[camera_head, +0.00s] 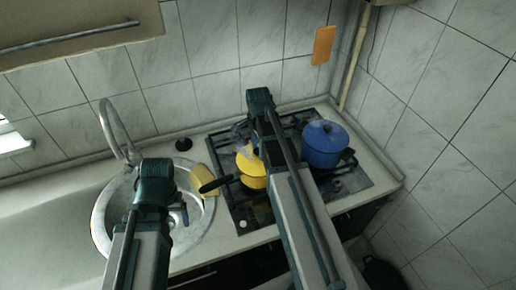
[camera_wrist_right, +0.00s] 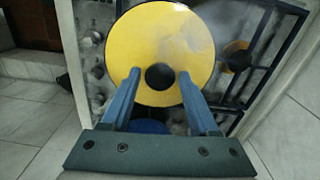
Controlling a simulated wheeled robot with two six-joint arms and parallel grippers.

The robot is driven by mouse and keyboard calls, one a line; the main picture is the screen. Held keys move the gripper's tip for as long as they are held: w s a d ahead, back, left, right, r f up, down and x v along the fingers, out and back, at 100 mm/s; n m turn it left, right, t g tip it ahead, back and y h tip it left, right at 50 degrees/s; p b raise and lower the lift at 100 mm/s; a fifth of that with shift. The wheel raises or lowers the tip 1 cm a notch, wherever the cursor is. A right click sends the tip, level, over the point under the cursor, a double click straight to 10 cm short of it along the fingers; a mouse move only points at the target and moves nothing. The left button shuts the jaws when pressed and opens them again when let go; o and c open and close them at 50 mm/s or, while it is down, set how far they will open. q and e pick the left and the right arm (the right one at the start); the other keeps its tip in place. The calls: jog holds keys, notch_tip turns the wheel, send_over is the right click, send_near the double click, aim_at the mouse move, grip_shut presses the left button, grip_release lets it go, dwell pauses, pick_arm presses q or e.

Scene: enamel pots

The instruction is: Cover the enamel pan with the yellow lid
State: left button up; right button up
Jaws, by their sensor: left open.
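The yellow lid (camera_wrist_right: 150,35) shows broad and round in the right wrist view, with its dark knob between the fingertips of my right gripper (camera_wrist_right: 159,75). The right gripper appears shut on the knob and holds the lid raised above the hob. In the head view part of the lid (camera_head: 243,154) shows beside my right arm, which hides the rest. The yellow enamel pan (camera_head: 253,183) stands below it on the hob, its black handle pointing left. My left gripper (camera_head: 155,180) is open and empty, over the sink.
A blue pot (camera_head: 323,145) stands on the right of the hob (camera_head: 355,182). The round sink (camera_head: 105,215) with a tall tap (camera_head: 117,130) is at the left. A yellow item (camera_head: 206,178) lies at the sink's right rim. Tiled walls close off the back and right.

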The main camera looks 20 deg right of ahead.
jog(key=shift+o, duration=1)
notch_tip(320, 180, up, 14)
jog(key=p, duration=1.4)
jog(key=shift+f, duration=0.1)
